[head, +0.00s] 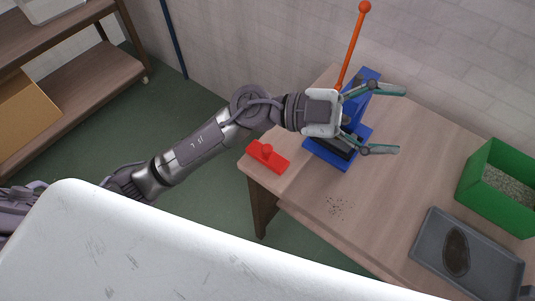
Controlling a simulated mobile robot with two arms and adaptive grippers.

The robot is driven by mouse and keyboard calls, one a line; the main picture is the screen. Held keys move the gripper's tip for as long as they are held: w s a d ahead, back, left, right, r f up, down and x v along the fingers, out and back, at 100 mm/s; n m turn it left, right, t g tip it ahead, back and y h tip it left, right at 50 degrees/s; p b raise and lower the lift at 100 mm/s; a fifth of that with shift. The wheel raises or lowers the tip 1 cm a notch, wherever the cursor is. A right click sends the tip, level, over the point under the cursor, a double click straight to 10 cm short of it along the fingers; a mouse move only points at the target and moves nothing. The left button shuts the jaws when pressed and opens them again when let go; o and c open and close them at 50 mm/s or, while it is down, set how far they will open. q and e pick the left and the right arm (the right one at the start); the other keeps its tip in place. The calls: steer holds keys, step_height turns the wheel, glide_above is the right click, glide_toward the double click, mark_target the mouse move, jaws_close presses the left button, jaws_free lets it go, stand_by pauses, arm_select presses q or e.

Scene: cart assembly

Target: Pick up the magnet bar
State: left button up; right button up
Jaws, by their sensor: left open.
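A small red bar with a round knob on top, which looks like the magnet bar (268,158), lies at the left corner of the wooden table in the head view. My left gripper (401,120) is open, with its two fingers spread and pointing right and nothing visible between them. It is above the table and to the right of the red bar, apart from it. My left wrist and gripper cover part of the blue device (325,156) behind them. My right gripper does not show.
The blue device has an upright orange lever (350,48) with a ball end. Dark specks (338,207) lie on the wooden table (410,180). A grey tray (424,247) with a dark patch and a green bin (482,207) of grains stand at right. Shelves (85,72) stand at upper left.

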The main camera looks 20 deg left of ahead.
arm_select(q)
step_height(320, 180, down, 4)
steer(key=s+m+g+y, duration=0.1)
steer(key=m+g+y, duration=0.1)
steer(key=g+y, duration=0.15)
steer(key=n+t+y, duration=0.3)
steer(key=n+y, duration=0.2)
steer(key=y, duration=1.2)
glide_above(267, 147)
step_height(267, 147, down, 13)
step_height(267, 147, down, 7)
steer(key=shift+w+f+p, duration=0.1)
steer(key=shift+f+p, duration=0.05)
steer(key=shift+p, duration=0.5)
step_height(267, 147, down, 5)
steer(key=shift+r+p, duration=0.1)
steer(key=shift+p, duration=0.75)
steer(key=shift+f, duration=0.3)
jaws_close()
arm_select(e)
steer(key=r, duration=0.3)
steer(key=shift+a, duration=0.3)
